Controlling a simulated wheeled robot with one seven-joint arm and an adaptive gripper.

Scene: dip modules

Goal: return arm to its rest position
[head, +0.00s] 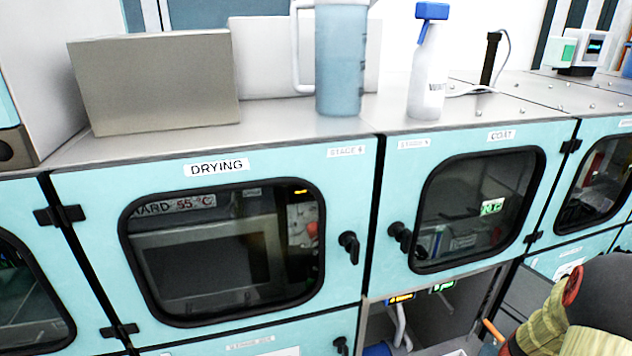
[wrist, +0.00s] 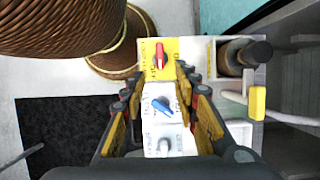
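My gripper (wrist: 160,84) shows in the wrist view with its two dark, yellow-padded fingers spread apart. It is open, and I see nothing held between the fingers. Behind the gap is a control panel with a red knob (wrist: 160,56) on a yellow plate, a blue knob (wrist: 162,106) on white below it, and a grey knob lower down. I cannot tell how far the fingers are from the panel. In the head view I cannot make out the gripper.
Turquoise cabinets with a DRYING door (head: 215,250) and a COAT door (head: 475,210) are shut. On top stand a grey box (head: 155,85), a blue jug (head: 341,65) and a spray bottle (head: 428,80). A brown ribbed object (wrist: 62,25) is close at the wrist view's upper left.

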